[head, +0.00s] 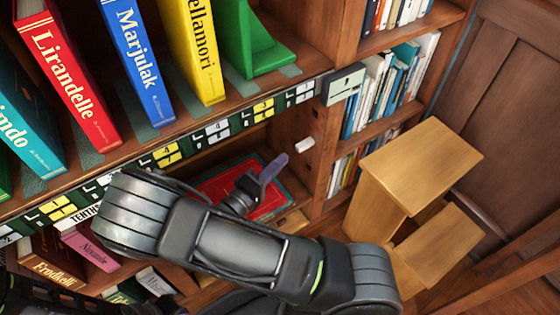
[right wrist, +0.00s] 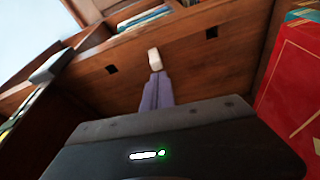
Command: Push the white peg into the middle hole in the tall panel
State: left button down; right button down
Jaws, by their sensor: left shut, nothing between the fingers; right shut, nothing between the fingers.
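The white peg (head: 305,145) sticks out from the upright wood panel (head: 322,150) at the right end of the bookcase bay. It also shows in the right wrist view (right wrist: 154,59), between two dark square holes in the panel (right wrist: 185,75). My right gripper (head: 281,161) has purple fingers, shut and empty, pointing at the peg's outer end. In the right wrist view the fingertips (right wrist: 157,77) are just below the peg; the head view shows a small gap. How deep the peg sits is hidden. My left gripper is not in view.
Below the gripper lies a red book (head: 215,185) on the lower shelf. Large upright books (head: 140,55) and a green bookend (head: 250,45) stand on the shelf above. A grey box (head: 343,85) juts out by the panel's top. A wooden step stool (head: 420,160) stands at right.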

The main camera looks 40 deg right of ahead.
jog(key=p+v, duration=0.1)
jog(key=v, duration=0.6)
jog(key=shift+a+p, duration=0.35)
jog(key=shift+a, duration=0.05)
jog(key=shift+s+f, duration=0.1)
jog(key=shift+s, duration=0.05)
